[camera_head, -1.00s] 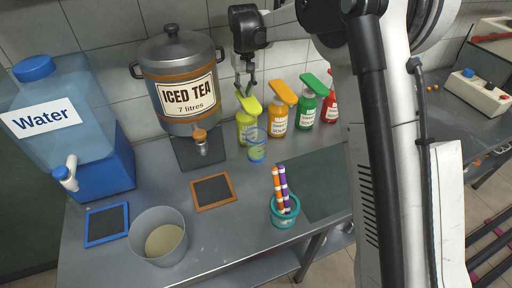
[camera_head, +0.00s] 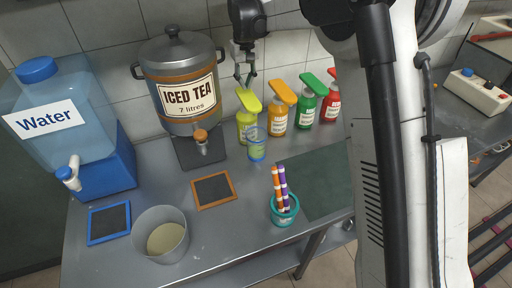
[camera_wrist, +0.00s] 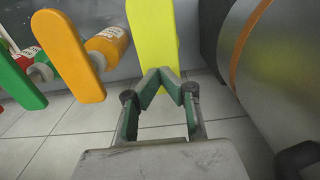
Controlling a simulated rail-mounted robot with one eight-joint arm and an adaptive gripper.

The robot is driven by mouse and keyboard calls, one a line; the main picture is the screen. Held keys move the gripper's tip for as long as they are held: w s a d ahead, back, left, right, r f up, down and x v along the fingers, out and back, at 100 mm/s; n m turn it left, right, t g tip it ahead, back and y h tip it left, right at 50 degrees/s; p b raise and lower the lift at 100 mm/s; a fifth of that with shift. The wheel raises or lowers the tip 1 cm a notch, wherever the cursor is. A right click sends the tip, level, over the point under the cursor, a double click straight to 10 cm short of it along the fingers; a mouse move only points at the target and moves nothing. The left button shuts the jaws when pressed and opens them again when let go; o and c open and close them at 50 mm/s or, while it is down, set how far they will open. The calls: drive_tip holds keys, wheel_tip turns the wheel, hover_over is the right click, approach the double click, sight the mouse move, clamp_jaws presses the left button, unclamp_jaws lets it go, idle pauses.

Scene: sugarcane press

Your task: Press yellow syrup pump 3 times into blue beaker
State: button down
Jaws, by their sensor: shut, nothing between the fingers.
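The yellow syrup pump bottle (camera_head: 246,124) stands upright on the table against the back wall, with its flat yellow pump head (camera_head: 249,101) on top. A small clear beaker with blue edges (camera_head: 257,150) stands just in front of it, below the front end of the pump head. I cannot tell what is in the beaker. My gripper (camera_head: 245,84) is shut and empty, pointing down just above the pump head. In the wrist view its fingertips (camera_wrist: 165,72) meet in front of the yellow pump head (camera_wrist: 153,35); a small gap or light contact cannot be told.
Orange (camera_head: 278,116), green (camera_head: 305,106) and red (camera_head: 331,103) pump bottles stand close by to the right. The iced tea dispenser (camera_head: 180,85) stands close on the left. A pen cup (camera_head: 284,213) and a grey pot (camera_head: 161,233) stand nearer the front.

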sight(246, 94)
drive_tip(key=shift+f, duration=0.2)
drive_tip(key=shift+f+b, duration=1.7)
drive_tip(key=shift+f, duration=0.75)
drive_tip(key=shift+r, duration=0.2)
drive_tip(key=shift+r+p, duration=1.25)
drive_tip(key=shift+r, duration=1.2)
drive_tip(key=shift+f, duration=0.1)
